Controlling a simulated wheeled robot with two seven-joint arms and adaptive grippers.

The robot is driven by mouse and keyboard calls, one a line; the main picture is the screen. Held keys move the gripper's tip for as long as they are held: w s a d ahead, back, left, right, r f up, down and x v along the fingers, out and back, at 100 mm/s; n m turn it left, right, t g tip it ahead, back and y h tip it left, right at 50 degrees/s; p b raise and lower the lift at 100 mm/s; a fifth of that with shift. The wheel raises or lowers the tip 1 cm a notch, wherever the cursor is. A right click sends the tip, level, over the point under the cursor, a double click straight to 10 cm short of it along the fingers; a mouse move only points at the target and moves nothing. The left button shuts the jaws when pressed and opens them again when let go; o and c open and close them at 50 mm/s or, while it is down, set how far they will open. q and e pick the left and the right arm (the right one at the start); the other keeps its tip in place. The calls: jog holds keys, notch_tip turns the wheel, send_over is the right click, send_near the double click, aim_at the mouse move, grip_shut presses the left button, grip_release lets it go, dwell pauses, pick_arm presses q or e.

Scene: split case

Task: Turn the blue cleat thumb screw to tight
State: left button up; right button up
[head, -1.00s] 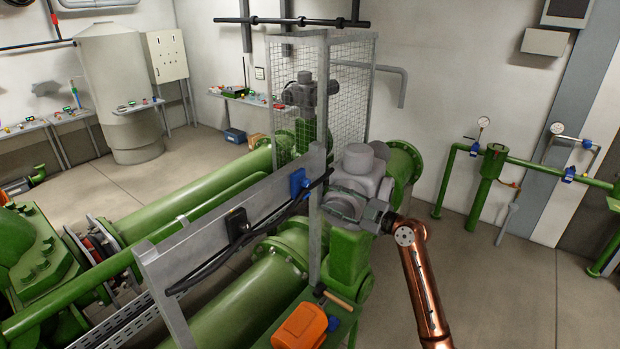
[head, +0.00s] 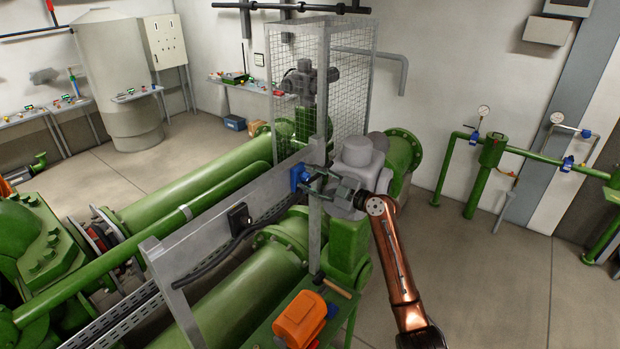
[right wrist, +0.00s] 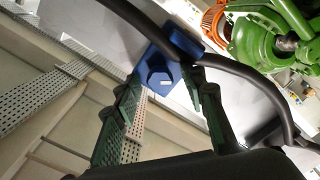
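The blue cleat (head: 295,178) sits on the grey metal rail in the head view, left of the grey upright post. In the right wrist view the blue cleat (right wrist: 183,42) has a blue hexagonal thumb screw (right wrist: 160,76) facing me, with a black cable passing at the cleat. My right gripper (head: 311,181) is at the cleat. In the right wrist view its open fingers (right wrist: 164,82) stand either side of the thumb screw; I cannot tell whether they touch it. My left gripper is not in view.
A black cleat (head: 238,216) holds the black cable further along the rail (head: 205,245). A grey actuator (head: 357,160) and wire mesh cage (head: 345,80) stand close to my right arm. An orange object (head: 300,318) lies on the green bench below. Floor at right is open.

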jog(key=shift+c, duration=0.2)
grip_shut()
